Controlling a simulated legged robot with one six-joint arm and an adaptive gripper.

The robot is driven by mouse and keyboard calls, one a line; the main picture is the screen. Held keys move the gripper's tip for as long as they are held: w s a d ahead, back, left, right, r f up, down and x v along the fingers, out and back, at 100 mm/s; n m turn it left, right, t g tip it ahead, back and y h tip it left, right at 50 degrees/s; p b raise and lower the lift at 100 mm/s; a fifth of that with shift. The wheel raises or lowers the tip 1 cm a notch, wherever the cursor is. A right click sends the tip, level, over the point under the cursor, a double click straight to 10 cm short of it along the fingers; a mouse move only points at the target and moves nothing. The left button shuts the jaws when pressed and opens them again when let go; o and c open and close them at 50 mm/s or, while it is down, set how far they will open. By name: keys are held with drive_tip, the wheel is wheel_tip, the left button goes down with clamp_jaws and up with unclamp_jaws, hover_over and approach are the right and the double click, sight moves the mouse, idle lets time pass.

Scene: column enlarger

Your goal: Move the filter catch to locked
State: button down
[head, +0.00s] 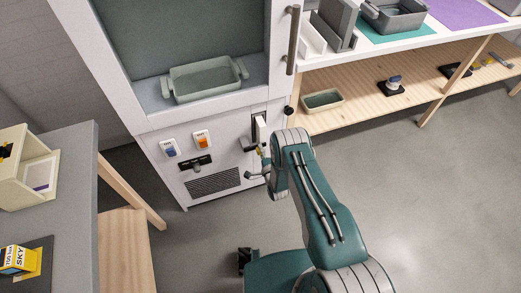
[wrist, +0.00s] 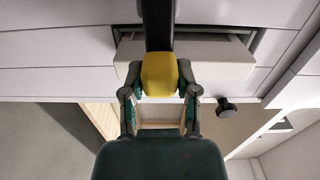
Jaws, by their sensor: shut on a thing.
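My gripper (wrist: 160,88) is shut on the yellow end (wrist: 160,72) of a dark bar (wrist: 157,25), which appears to be the filter catch. The bar runs up out of the wrist view, in front of a pale block (wrist: 205,57) set in a dark recess. In the head view my gripper (head: 261,160) is at the right of the cabinet front (head: 225,150), just below a white block (head: 260,128) in a dark slot. Little of the yellow part shows there, and my wrist hides some of this area. I cannot tell the catch's setting.
Left on the cabinet front are a dark fitting (head: 196,162), a blue label (head: 169,148) and an orange label (head: 201,139), above a vent (head: 213,182). A black knob (wrist: 226,107) is close to my gripper's right. A grey-green tray (head: 205,78) stands in the cabinet opening. Floor (head: 400,190) at right is clear.

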drive_tip(key=shift+w+d+f+m, duration=0.1)
drive_tip(key=shift+d+m, duration=0.05)
drive_tip(key=shift+m, duration=0.15)
drive_tip(key=shift+c, duration=1.8)
unclamp_jaws()
drive_tip(key=v, duration=1.2)
